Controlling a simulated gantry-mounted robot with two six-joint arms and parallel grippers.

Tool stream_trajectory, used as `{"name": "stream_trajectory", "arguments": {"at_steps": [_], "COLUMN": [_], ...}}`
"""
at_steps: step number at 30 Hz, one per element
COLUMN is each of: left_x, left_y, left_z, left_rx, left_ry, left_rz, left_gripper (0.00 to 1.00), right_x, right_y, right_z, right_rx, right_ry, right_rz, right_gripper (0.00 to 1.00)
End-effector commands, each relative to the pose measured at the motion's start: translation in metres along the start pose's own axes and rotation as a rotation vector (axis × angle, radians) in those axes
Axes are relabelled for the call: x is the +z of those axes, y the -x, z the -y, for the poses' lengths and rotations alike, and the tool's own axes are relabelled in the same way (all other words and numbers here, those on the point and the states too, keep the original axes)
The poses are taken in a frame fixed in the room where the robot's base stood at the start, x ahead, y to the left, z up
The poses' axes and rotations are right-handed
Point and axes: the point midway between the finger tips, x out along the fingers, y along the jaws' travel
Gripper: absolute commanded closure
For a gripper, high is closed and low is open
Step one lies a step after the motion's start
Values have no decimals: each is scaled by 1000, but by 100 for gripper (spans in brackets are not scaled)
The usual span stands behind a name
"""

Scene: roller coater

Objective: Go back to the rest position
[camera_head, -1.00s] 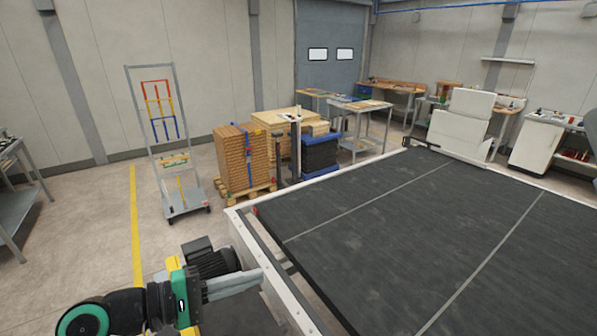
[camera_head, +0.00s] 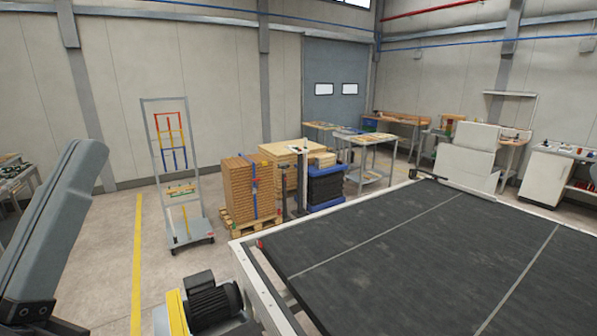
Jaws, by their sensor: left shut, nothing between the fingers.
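My left gripper (camera_head: 84,152) is a large grey shape close to the camera at the left edge. It points up and to the right, its fingers are together, and nothing shows in them. Its dark base is at the lower left corner, and the rest of the left arm is out of the picture. My right gripper is not in view.
A black conveyor belt (camera_head: 420,245) in a white frame fills the lower right. A black motor (camera_head: 212,304) sits beside its near left corner.

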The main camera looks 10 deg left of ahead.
Motion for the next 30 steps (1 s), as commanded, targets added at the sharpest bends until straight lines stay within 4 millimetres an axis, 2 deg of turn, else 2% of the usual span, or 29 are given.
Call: {"name": "stream_trajectory", "arguments": {"at_steps": [1, 3, 9, 11, 14, 30], "left_x": [-30, -48, -92, -100, -104, -102], "left_y": [-27, -47, -94, -102, -108, -105], "left_z": [0, 0, 0, 0, 0, 0], "left_rx": [-1, -2, -4, -4, -4, -5], "left_ry": [-9, -13, -16, -17, -18, -19], "left_rz": [-14, -14, -13, -13, -13, -14], "left_gripper": [100, 100, 100, 100, 100, 100], "right_x": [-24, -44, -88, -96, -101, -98], "right_y": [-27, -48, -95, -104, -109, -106], "right_z": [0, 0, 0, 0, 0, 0], "right_rx": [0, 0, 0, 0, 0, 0], "right_ry": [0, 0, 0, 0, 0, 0], "right_rz": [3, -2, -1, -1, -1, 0], "right_gripper": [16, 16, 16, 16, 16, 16]}}
